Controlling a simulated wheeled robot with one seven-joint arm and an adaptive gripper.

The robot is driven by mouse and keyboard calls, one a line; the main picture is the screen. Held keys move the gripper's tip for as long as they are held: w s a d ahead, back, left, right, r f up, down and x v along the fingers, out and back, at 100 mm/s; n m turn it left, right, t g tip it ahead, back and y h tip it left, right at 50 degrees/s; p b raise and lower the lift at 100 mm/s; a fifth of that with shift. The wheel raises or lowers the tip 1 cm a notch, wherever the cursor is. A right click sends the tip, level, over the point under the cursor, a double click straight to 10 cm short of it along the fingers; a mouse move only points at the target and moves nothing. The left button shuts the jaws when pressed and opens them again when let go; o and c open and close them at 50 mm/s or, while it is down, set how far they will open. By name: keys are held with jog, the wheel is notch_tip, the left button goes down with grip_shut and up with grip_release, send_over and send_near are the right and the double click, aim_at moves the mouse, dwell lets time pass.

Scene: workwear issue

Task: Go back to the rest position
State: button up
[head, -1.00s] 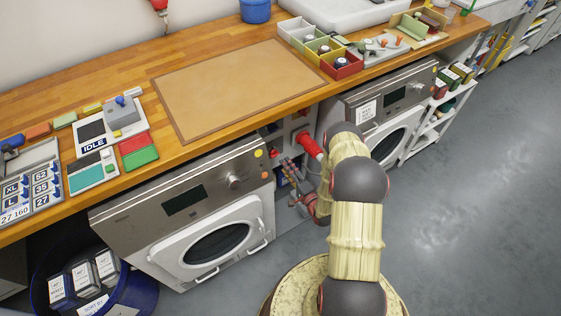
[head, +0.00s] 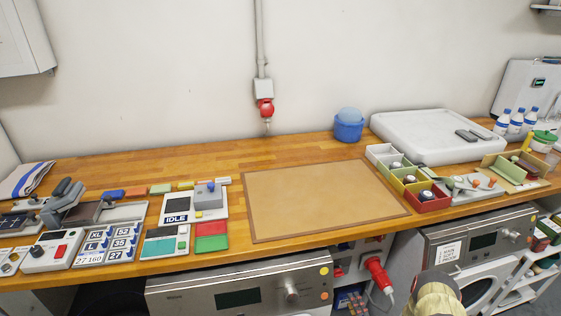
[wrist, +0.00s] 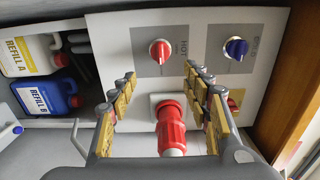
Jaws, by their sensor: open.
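My gripper (wrist: 158,88) shows in the wrist view with its two yellow-padded fingers spread apart and nothing held between them. Beyond the fingers is a red plug (wrist: 171,128) in a white socket on a grey panel. The plug appears between the fingers in the picture; I cannot tell how far off it is. In the head view only a pale yellow part of my arm (head: 434,297) shows at the bottom right, in front of the machines. My gripper is outside that view.
The wrist view shows a red knob (wrist: 160,51), a blue knob (wrist: 236,48) and refill bottles (wrist: 38,97) around the panel. In the head view, a brown mat (head: 320,200) lies bare on the wooden worktop (head: 270,156). Colored bins (head: 427,202) stand right of it, devices left.

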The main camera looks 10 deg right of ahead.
jog(key=s+a+f+n+g, duration=0.1)
jog(key=s+f+n+g, duration=0.2)
jog(key=f, duration=0.4)
jog(key=s+f+n+g, duration=0.2)
jog(key=s+f+g, duration=0.15)
jog(key=f, duration=0.35)
jog(key=s+d+n+g, duration=0.3)
jog(key=s+g, duration=0.2)
jog(key=g, duration=0.1)
jog(key=s+a+r+n+g+h+p, duration=0.1)
jog(key=s+r+n+g, duration=0.15)
jog(key=r, duration=1.05)
jog(key=s+a+r+n+g, duration=0.1)
jog(key=s+r+n+g, duration=0.2)
jog(key=r, duration=1.1)
jog(key=s+a+r+n+t, duration=0.1)
jog(key=a+r, duration=0.5)
jog(key=r, duration=0.7)
jog(key=s+a+r+n+t+p, duration=0.1)
jog(key=s+a+r, duration=0.3)
jog(key=r, duration=1)
jog(key=s+a+r+n+t+p, duration=0.1)
jog(key=s+a+r+n+t, duration=0.1)
jog(key=a+r, duration=0.8)
notch_tip(320, 180, up, 4)
jog(key=shift+s+a+f+t, duration=0.25)
jog(key=shift+s+t, duration=0.3)
jog(key=shift+t, duration=0.25)
